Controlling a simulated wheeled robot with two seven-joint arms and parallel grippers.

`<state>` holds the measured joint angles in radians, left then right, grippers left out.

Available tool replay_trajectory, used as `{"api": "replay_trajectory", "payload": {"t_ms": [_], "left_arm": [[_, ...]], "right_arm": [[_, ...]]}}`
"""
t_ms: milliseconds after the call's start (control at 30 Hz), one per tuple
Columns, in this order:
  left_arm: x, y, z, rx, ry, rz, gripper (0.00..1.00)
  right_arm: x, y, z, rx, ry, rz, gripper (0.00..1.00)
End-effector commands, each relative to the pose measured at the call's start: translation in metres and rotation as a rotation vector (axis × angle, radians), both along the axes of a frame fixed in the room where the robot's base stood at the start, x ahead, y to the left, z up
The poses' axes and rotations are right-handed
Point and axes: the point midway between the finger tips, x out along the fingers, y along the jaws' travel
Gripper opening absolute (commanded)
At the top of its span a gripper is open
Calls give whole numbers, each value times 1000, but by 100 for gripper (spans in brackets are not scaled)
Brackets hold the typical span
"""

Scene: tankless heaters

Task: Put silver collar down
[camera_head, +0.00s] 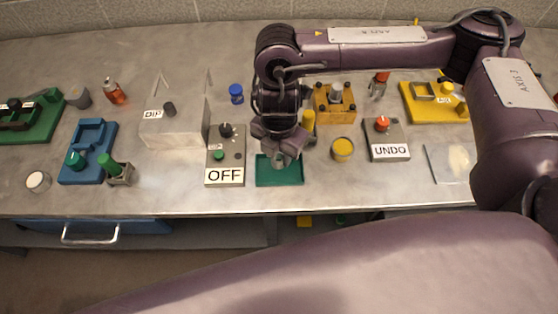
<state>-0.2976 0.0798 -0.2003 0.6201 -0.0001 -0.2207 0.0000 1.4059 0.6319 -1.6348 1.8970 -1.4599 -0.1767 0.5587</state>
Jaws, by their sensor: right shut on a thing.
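My right gripper (281,158) points down over the green tray (292,180) near the front edge of the metal bench. It is shut on a small silver-grey piece, the silver collar (278,163), which is mostly hidden by the fingers. The collar is low over the tray; I cannot tell whether it touches the tray floor. The far part of the tray is hidden behind the gripper. My left gripper is not in view.
A grey box labelled OFF (225,176) stands just left of the tray. A yellow round cup (342,149) and an UNDO box (387,151) are to the right. A yellow fixture (335,113) stands behind. A clear bin (185,132) is further left.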

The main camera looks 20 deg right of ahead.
Motion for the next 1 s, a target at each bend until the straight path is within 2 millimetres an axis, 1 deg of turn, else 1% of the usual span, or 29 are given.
{"api": "replay_trajectory", "payload": {"t_ms": [33,133,300,400,533,767,800,967,1000], "left_arm": [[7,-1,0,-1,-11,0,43],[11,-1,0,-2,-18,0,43],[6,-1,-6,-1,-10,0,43],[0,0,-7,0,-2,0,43],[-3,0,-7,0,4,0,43],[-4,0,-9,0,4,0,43],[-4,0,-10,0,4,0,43],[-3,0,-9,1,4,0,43],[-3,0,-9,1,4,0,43]], "right_arm": [[0,0,-5,1,2,-1,4],[0,0,-12,0,1,-1,4],[-1,0,-35,1,3,-2,4],[0,0,-44,-1,1,-1,4],[0,0,-45,-1,-1,0,4],[0,0,-47,0,0,0,4],[0,0,-48,-1,1,0,32],[0,0,-47,-1,-1,0,52],[0,0,-47,-1,-1,0,52]]}}
